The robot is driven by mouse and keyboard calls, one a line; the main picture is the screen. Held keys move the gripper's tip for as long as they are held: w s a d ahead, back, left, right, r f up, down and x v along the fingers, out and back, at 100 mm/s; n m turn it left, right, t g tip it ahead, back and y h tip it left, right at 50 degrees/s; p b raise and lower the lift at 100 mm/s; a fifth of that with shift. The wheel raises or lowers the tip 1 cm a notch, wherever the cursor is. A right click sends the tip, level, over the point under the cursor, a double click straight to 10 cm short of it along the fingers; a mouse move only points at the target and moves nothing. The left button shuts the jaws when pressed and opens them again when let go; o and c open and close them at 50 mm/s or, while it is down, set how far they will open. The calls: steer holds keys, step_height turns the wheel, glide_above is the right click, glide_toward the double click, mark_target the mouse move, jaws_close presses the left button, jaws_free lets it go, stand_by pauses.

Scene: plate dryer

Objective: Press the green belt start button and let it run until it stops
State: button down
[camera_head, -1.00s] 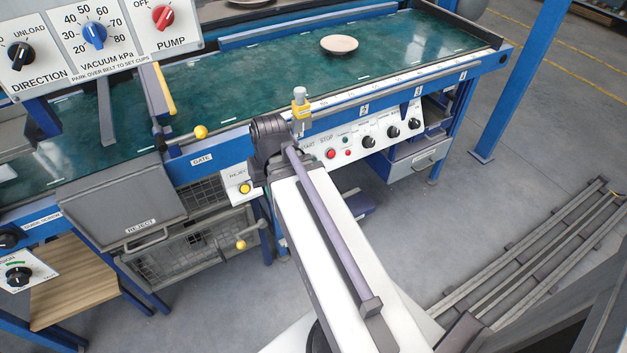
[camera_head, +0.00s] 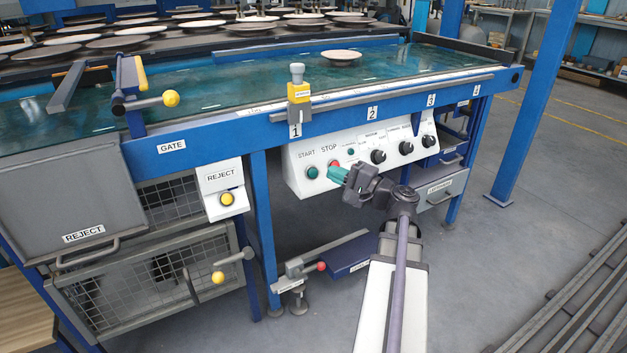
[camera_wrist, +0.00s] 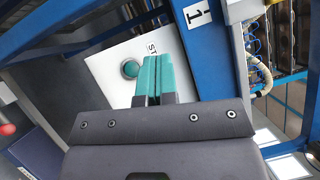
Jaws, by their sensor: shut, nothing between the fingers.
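The green start button (camera_head: 312,173) sits on the white control panel (camera_head: 296,178) under the START label, at the panel's left end. It shows as a green dome in the wrist view (camera_wrist: 131,69), just left of my fingertips. My gripper (camera_head: 335,172) is shut and empty, with its teal fingers close together in front of the panel, right of the start button. In the wrist view my gripper (camera_wrist: 154,60) points at the panel and covers part of the START label. The stop button is mostly hidden behind the fingers. The green belt (camera_head: 230,85) carries one plate (camera_head: 341,57).
A yellow-topped stop (camera_head: 298,90) stands at marker 1 on the belt's front rail. Black knobs (camera_head: 378,156) line the panel to the right. A yellow reject button (camera_head: 226,199) is at left. A red-knobbed lever (camera_head: 321,267) sits below. Racks of plates stand behind.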

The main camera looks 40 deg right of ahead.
mark_target(312, 173)
steer(key=shift+w+d+f+b, duration=0.2)
steer(key=shift+w+f+b, duration=0.55)
steer(key=shift+w, duration=0.5)
steer(key=shift+w+d+f+b, duration=0.25)
steer(key=shift+w+f+b, duration=0.5)
steer(key=shift+w, duration=0.55)
steer(key=shift+w+d+f+b, duration=0.2)
steer(key=shift+w+f+b, duration=0.55)
steer(key=shift+w, duration=0.5)
steer(key=shift+w+d+f, duration=0.1)
steer(key=shift+w+f, duration=0.15)
steer(key=shift+w, duration=0.15)
